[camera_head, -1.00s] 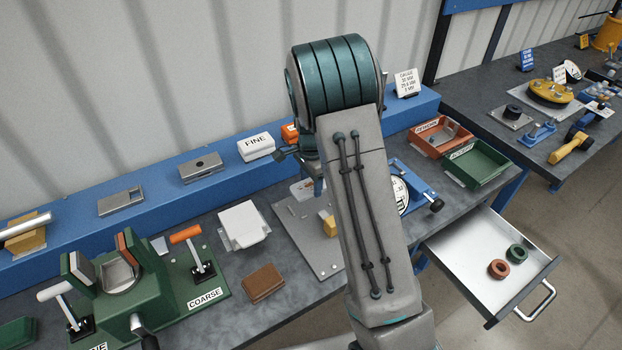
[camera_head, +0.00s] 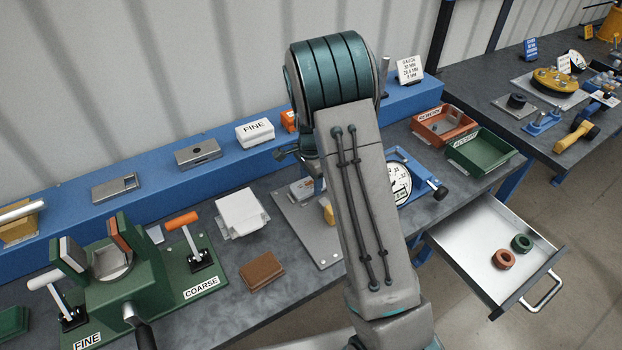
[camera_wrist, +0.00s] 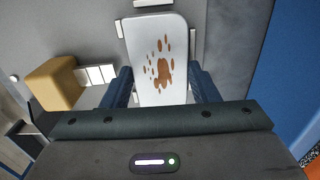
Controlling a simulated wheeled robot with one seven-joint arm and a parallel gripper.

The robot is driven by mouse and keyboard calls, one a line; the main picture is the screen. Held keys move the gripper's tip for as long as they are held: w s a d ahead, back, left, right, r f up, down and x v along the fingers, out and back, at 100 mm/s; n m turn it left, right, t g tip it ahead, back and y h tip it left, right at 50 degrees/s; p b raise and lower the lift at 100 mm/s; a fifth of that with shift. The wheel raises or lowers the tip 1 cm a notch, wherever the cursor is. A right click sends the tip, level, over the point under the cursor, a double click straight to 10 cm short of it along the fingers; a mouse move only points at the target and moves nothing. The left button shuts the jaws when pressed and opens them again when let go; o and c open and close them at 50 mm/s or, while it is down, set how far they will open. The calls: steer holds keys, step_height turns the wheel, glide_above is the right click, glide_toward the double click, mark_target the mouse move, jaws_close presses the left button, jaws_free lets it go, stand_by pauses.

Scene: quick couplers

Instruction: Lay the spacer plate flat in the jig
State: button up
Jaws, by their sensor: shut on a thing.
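In the wrist view the spacer plate (camera_wrist: 150,35) is a pale, round-cornered plate with brown spots. My gripper (camera_wrist: 164,88) is shut on it, with a blue finger at each side. White corner and edge pieces (camera_wrist: 120,28), which look like the jig's locators, stand around the plate's far part on a grey surface. I cannot tell whether the plate rests on that surface or hangs just above it. In the head view my arm hides most of the gripper; a pale bit of the plate (camera_head: 303,188) seems to show over the grey base plate (camera_head: 318,242).
A yellow block (camera_wrist: 56,82) stands left of the plate. In the head view a green clamp fixture (camera_head: 130,285), a white block (camera_head: 241,210) and a brown block (camera_head: 261,271) are to the left. A dial gauge (camera_head: 400,185), bins and an open drawer (camera_head: 480,250) are to the right.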

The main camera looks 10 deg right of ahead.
steer(key=shift+f+b, duration=0.4)
steer(key=shift+f, duration=0.1)
steer(key=o, duration=1.5)
steer(key=shift+o, duration=0.5)
step_height(320, 180, up, 14)
steer(key=b, duration=0.1)
steer(key=shift+b, duration=0.3)
